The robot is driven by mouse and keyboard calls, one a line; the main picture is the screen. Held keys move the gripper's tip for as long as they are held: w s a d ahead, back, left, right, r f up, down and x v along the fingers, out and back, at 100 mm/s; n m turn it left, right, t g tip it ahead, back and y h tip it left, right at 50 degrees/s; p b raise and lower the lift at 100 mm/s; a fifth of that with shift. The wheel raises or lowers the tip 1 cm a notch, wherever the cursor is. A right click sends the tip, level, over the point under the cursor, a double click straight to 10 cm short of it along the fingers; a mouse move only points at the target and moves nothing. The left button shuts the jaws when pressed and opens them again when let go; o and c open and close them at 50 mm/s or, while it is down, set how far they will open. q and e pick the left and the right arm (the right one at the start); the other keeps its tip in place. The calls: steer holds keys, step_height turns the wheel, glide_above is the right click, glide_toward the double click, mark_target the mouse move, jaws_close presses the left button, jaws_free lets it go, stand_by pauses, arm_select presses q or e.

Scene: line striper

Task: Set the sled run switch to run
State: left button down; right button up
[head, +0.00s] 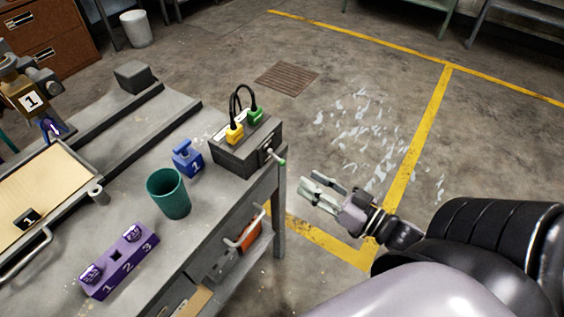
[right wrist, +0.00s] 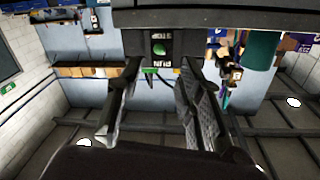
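The dark grey control box (head: 246,147) stands at the right end of the bench in the head view. A small switch lever with a green tip (head: 281,161) sticks out of its right side. In the right wrist view the open fingers (right wrist: 160,76) point toward a small panel with a round green part (right wrist: 159,48). My left gripper is not in view.
Yellow and green plugs (head: 235,133) with black cables sit on the box. A blue block marked 1 (head: 187,158), a teal cup (head: 168,194) and a purple numbered holder (head: 120,262) stand on the bench.

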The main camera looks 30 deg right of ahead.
mark_target(282, 162)
steer(key=x, duration=1)
jaws_close()
stand_by(0.4)
